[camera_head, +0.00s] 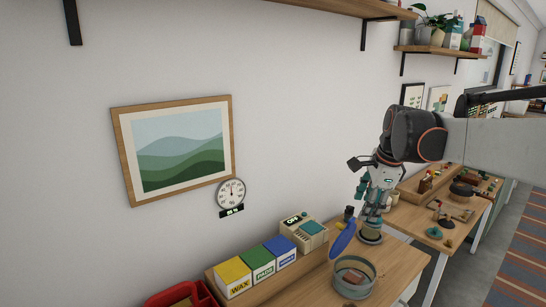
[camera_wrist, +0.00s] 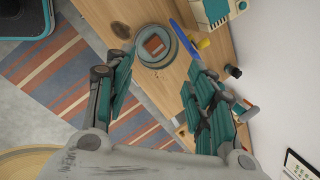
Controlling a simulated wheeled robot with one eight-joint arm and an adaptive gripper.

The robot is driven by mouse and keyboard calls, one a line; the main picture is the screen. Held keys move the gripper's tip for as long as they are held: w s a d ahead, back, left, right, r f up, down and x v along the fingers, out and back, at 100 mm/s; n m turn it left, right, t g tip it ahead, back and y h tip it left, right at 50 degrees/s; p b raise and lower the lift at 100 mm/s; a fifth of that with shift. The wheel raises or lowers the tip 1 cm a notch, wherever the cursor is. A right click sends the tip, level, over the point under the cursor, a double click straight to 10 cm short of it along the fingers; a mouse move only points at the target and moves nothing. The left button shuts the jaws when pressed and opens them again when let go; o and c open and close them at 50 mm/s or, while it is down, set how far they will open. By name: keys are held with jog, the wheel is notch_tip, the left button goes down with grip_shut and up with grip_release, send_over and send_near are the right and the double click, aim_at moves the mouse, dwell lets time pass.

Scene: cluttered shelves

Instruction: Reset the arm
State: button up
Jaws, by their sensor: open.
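My gripper (camera_head: 368,200) hangs from the arm at the right of the head view, above the wooden bench. In the wrist view the teal fingers of my gripper (camera_wrist: 157,68) are spread wide apart with nothing between them. A round grey-teal container (camera_head: 340,282) with a brown block inside stands on the bench below and left of my gripper. The container also shows beyond the fingers in the wrist view (camera_wrist: 144,58). My gripper partly covers the bench behind it.
A blue flat object (camera_head: 343,240) stands beside the container. Yellow, green and blue boxes (camera_head: 254,266) and a beige device (camera_head: 302,232) line the wall. A red bin (camera_head: 181,294) is at bottom left. Shelves (camera_head: 435,50) overhang upper right. More cluttered benches (camera_head: 440,215) stand behind.

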jog(key=s+a+f+n+t+b, duration=0.1)
jog(key=s+f+n+b, duration=0.1)
jog(key=s+f+n, duration=0.3)
jog(key=s+a+f+n+t+b, duration=0.1)
jog(key=s+f+n, duration=0.4)
jog(key=s, duration=0.9)
jog(key=s+a+f+n+t+h+b, duration=0.1)
jog(key=s+a+f+n+b, duration=0.2)
jog(key=s+n, duration=0.6)
jog(key=shift+s+a+f+t, duration=0.15)
jog(key=shift+s+f+t, duration=0.15)
jog(key=shift+s+f, duration=0.5)
